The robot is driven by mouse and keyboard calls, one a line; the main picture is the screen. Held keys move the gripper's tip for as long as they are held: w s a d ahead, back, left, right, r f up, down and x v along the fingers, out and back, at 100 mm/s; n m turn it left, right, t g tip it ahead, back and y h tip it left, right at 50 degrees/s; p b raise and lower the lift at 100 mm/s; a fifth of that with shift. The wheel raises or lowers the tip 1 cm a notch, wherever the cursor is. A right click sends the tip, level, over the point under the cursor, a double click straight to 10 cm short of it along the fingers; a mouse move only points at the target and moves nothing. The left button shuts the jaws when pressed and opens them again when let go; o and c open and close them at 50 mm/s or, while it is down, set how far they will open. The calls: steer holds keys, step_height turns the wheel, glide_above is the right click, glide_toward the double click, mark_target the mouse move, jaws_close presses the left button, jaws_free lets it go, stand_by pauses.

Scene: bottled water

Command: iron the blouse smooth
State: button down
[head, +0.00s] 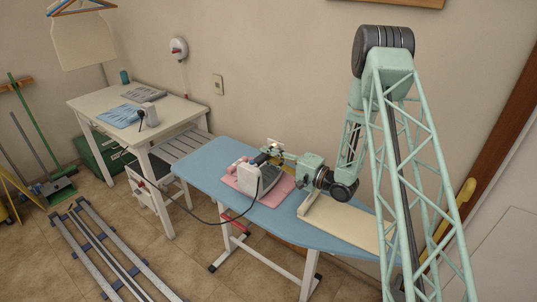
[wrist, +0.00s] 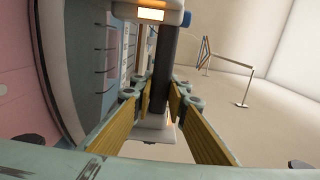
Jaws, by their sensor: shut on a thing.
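A pink blouse (head: 283,190) lies on the light blue ironing board (head: 205,167). A white iron (head: 248,181) with a grey face is over the blouse; whether it touches the cloth is unclear. My gripper (head: 272,151) is at the iron's top. In the wrist view my gripper (wrist: 160,105) is shut on the iron's dark handle (wrist: 165,70), with a yellow-padded finger on each side. The iron's white end with a lit orange window (wrist: 150,14) shows above. Pink cloth (wrist: 18,85) shows at the left. The iron and arm hide part of the blouse.
A beige slab (head: 350,222) with a raised edge covers the board's right part. A dark cord (head: 205,221) runs left from the iron. A white table (head: 175,112) at the left holds folded clothes (head: 120,117). Metal rails (head: 105,250) lie on the floor.

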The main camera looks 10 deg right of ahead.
mark_target(265, 159)
steer(key=shift+s+a+r, duration=0.1)
steer(key=shift+s+a, duration=0.6)
steer(key=shift+a, duration=0.1)
steer(key=shift+s+a, duration=0.1)
steer(key=shift+a, duration=0.05)
stand_by(0.4)
steer(key=shift+s+a, duration=1.4)
steer(key=shift+a, duration=0.15)
steer(key=shift+w+d, duration=0.15)
steer(key=shift+w+d, duration=0.95)
steer(key=shift+d, duration=0.1)
stand_by(0.6)
